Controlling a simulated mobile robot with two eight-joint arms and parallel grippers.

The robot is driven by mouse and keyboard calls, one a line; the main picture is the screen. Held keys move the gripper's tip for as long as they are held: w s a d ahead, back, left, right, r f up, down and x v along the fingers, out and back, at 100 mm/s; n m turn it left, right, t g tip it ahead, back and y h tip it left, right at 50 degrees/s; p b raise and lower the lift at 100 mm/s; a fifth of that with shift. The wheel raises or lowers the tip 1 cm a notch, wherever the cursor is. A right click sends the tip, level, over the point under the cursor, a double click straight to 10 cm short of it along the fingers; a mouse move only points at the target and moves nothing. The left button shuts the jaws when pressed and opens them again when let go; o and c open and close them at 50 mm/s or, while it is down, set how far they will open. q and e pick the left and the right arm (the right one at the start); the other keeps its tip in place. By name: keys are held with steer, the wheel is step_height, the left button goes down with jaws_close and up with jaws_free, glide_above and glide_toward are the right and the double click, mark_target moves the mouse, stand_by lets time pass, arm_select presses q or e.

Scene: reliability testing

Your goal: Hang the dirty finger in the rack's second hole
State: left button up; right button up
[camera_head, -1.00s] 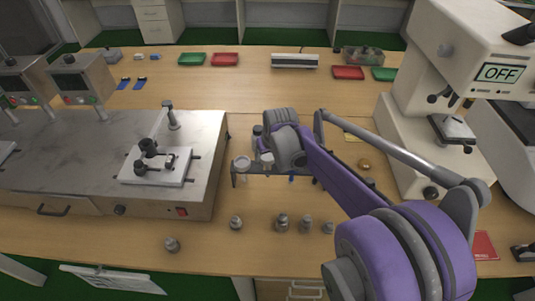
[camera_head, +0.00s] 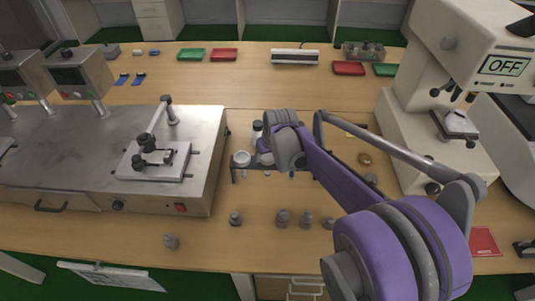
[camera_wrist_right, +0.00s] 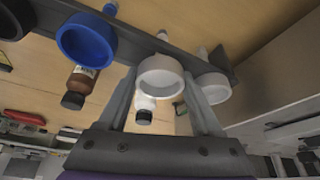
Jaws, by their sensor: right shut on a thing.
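The dark rack (camera_head: 234,170) stands on the wooden table, partly hidden behind my right arm; its bar (camera_wrist_right: 188,58) crosses the right wrist view. My right gripper (camera_wrist_right: 162,90) is shut on a white round-topped finger (camera_wrist_right: 160,75) at the rack bar. I cannot tell whether that finger is seated in a hole, or see dirt on it. Beside it on the bar are a blue ring-topped piece (camera_wrist_right: 86,38) and another white one (camera_wrist_right: 212,87). In the head view a white top (camera_head: 241,159) shows at the rack's left end. My left gripper is not in view.
Several small grey metal pieces (camera_head: 283,218) stand in front of the rack. A metal test bench (camera_head: 80,160) is on the left, a white press machine (camera_head: 410,135) on the right. Bottles (camera_wrist_right: 80,83) stand close behind the bar. Red and green trays (camera_head: 224,55) lie at the back.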

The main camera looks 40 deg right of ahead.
steer(key=shift+f, duration=0.1)
stand_by(0.3)
steer(key=o, duration=1.5)
steer(key=shift+p+v, duration=2.5)
steer(key=shift+v, duration=1.05)
steer(key=shift+w, duration=0.1)
steer(key=s+a+n, duration=0.1)
steer(key=s+a, duration=0.4)
steer(key=a, duration=0.1)
steer(key=s+a+f+n+y+p, duration=0.1)
steer(key=s+a, duration=0.5)
steer(key=s+a+n+t, duration=0.1)
steer(key=s+a, duration=0.4)
steer(key=a, duration=0.1)
steer(key=shift+s+a+f+n, duration=0.2)
steer(key=shift+s+n, duration=0.1)
steer(key=shift+s, duration=0.1)
